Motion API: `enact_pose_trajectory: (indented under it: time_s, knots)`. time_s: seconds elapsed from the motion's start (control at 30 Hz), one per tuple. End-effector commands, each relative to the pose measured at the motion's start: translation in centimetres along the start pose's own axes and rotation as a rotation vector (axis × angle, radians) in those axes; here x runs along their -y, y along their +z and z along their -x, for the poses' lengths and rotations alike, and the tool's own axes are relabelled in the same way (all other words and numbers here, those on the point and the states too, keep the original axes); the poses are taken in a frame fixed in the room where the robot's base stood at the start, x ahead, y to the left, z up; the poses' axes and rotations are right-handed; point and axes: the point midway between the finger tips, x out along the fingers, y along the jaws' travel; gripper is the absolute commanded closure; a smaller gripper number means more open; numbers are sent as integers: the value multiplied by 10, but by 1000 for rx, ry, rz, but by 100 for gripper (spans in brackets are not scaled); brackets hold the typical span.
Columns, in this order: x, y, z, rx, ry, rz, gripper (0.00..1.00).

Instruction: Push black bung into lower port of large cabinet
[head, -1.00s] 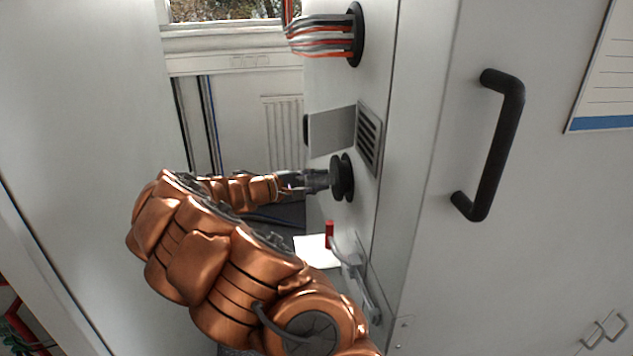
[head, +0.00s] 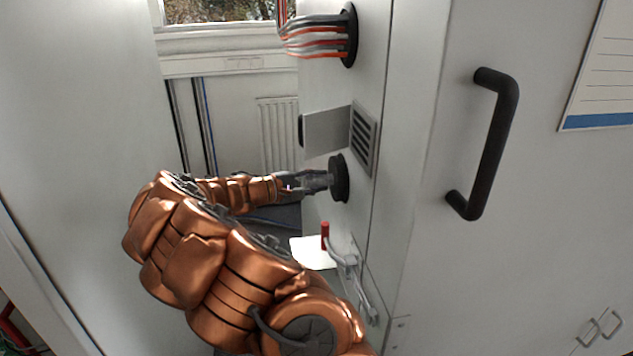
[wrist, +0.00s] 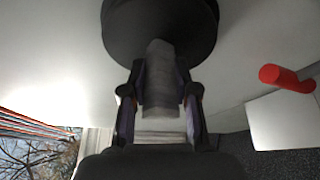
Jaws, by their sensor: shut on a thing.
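The large cabinet (head: 400,200) fills the right of the head view. The black bung (head: 340,178) lies against the cabinet's narrow side face, below the vent, at the lower port. In the wrist view the bung (wrist: 160,25) is a wide black disc with a grey stem. My gripper (head: 326,181) is shut on that stem, and its fingers flank it in the wrist view (wrist: 161,80). The bung covers the lower port, so its rim and the depth of the bung in it are hidden. No clear gap shows between bung and cabinet.
A black upper port (head: 350,35) with several cables sits above. A grey flap (head: 326,131) stands out beside the slotted vent (head: 363,139). A red-ended lever (head: 325,236) sits below the bung. A pale panel (head: 80,150) bounds the left side of the gap.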

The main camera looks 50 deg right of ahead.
Motion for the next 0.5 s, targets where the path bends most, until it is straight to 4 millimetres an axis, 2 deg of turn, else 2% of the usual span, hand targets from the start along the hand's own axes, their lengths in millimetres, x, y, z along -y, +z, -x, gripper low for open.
enact_pose_trajectory:
  time_s: [0.5]
  knots:
    - [-1,3,-7,0,2,0,100]
